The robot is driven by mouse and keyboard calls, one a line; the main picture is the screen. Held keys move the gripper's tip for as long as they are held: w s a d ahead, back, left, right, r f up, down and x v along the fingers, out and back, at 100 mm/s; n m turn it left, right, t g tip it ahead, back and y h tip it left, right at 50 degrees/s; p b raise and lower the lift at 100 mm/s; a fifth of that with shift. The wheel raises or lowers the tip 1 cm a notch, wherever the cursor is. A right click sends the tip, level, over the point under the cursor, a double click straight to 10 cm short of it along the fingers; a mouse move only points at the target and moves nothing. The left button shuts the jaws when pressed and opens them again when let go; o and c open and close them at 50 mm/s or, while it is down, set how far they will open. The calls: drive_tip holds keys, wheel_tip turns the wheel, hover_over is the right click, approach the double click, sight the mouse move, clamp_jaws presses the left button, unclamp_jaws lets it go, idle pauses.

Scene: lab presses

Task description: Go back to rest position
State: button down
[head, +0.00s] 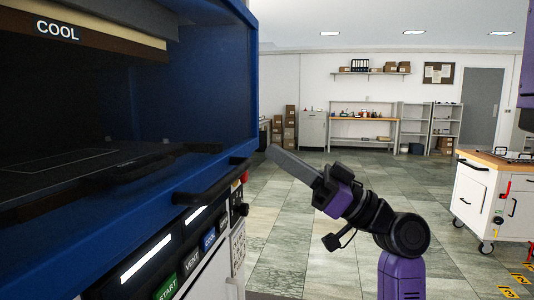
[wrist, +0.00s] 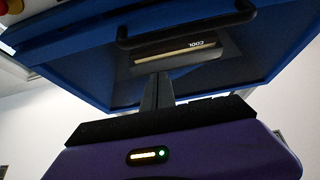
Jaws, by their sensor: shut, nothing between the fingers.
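My gripper (head: 278,153) is at the end of my purple and black arm in the head view. Its long grey fingers point up and to the left, towards the right side of the blue press (head: 216,100). The fingers are together and hold nothing. In the wrist view my gripper (wrist: 157,78) shows as a dark shut pair of fingers pointing at the press (wrist: 70,52), which fills the upper part. The handle looks free of the gripper.
The press has an open dark chamber, a COOL sign (head: 57,30) and a green START button (head: 166,288). A white wheeled cart (head: 482,200) stands at the right. Shelves (head: 363,120) line the back wall. The tiled floor between is clear.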

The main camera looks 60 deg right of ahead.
drive_tip(key=v, duration=0.5)
drive_tip(key=shift+s+d+f+b, duration=0.1)
drive_tip(key=shift+s+f+b, duration=0.05)
drive_tip(key=shift+s+b, duration=0.2)
drive_tip(key=shift+d, duration=0.1)
